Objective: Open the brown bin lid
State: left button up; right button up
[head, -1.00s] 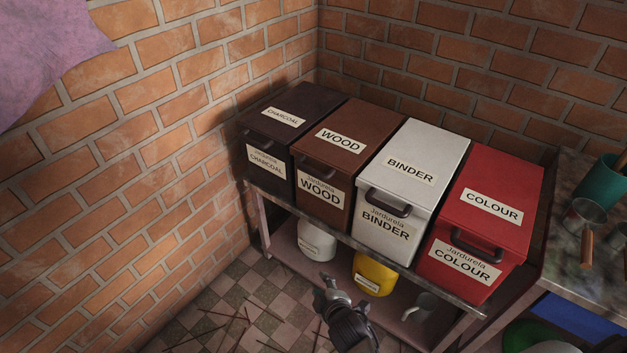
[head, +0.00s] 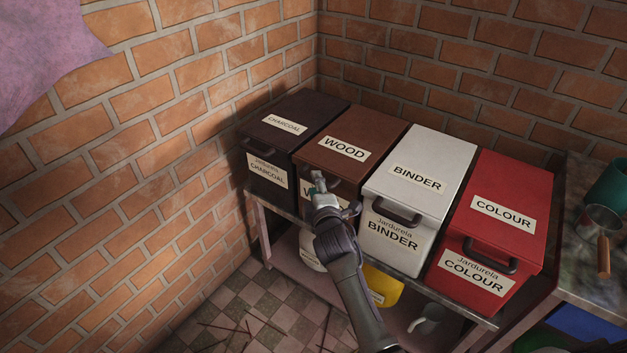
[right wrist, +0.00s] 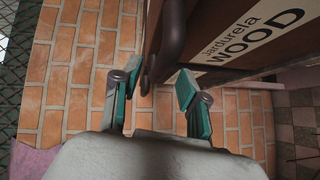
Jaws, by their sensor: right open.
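The brown bin (head: 350,135) labelled WOOD stands between the dark CHARCOAL bin and the white BINDER bin. Its lid looks shut. My right gripper (head: 318,188) is in front of the brown bin and hides most of its front label and handle in the head view. In the right wrist view the gripper (right wrist: 158,90) is open, with its two teal finger pads apart. The dark handle (right wrist: 172,42) of the brown bin lies just ahead, between the fingertips' directions; I cannot tell whether they touch. My left gripper is not in view.
The CHARCOAL bin (head: 265,150), BINDER bin (head: 430,160) and red COLOUR bin (head: 510,190) stand close on either side on a shelf bench. A yellow container (head: 384,284) is below. Brick walls stand behind and left. A worktable (head: 575,255) is at right.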

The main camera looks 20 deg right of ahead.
jog(key=shift+w+d+f, duration=0.1)
jog(key=shift+w, duration=0.7)
jog(key=shift+w+d+f, duration=0.1)
jog(key=shift+w, duration=0.7)
grip_shut()
